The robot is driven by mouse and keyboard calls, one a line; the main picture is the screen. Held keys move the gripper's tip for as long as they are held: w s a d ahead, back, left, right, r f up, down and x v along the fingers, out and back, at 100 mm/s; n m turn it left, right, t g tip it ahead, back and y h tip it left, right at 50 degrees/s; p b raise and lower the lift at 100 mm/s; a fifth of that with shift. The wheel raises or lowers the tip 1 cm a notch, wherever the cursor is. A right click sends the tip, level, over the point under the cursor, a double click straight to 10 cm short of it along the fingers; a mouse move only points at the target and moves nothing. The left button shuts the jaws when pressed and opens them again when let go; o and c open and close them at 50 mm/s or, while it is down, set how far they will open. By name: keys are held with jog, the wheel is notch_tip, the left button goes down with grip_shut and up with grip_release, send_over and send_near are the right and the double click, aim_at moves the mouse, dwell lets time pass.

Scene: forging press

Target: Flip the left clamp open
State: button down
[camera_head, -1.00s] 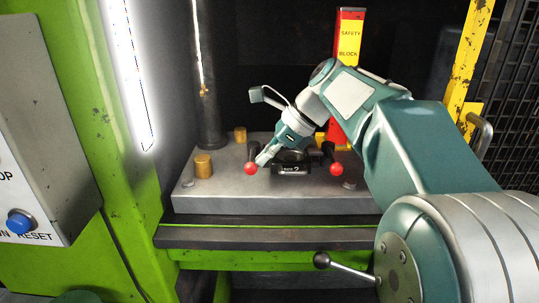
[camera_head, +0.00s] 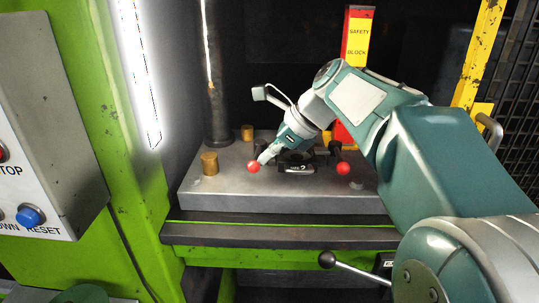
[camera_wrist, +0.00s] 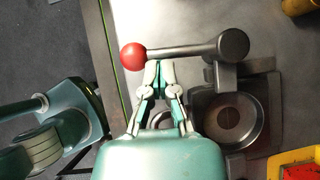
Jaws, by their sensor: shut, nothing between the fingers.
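The left clamp has a red ball knob (camera_head: 253,167) at the front left of the die block in the head view. In the wrist view the red knob (camera_wrist: 133,56) sits at the end of a dark lever (camera_wrist: 190,50), which runs right to a round pivot. My gripper (camera_head: 264,157) is shut and empty, with its tips close beside the knob and lever. In the wrist view the gripper tips (camera_wrist: 160,68) lie at the lever, just right of the knob; I cannot tell whether they touch. My gripper hides part of the left lever in the head view.
The right clamp's red knob (camera_head: 343,169) is on the same grey block (camera_head: 235,196). A round die (camera_wrist: 228,122) lies beside the lever. Brass posts (camera_head: 209,163) stand at the left. A red and yellow safety block (camera_head: 357,45) stands behind. A control box (camera_head: 35,120) is at far left.

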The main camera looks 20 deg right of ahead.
jog(key=a+m+t, duration=0.1)
jog(key=a+m, duration=0.1)
jog(key=shift+w+m+t+h, duration=0.1)
jog(key=shift+m+t+h, duration=0.2)
jog(key=shift+h, duration=0.1)
jog(key=a+m, duration=0.1)
jog(key=m+t+h, duration=0.1)
jog(key=shift+w+a+m+h, duration=0.3)
jog(key=shift+w+a+m, duration=0.05)
jog(key=shift+w+m, duration=0.05)
jog(key=shift+w+a, duration=1.1)
jog(key=shift+w, duration=0.15)
jog(key=shift+d+r, duration=0.1)
jog(key=shift+d, duration=0.1)
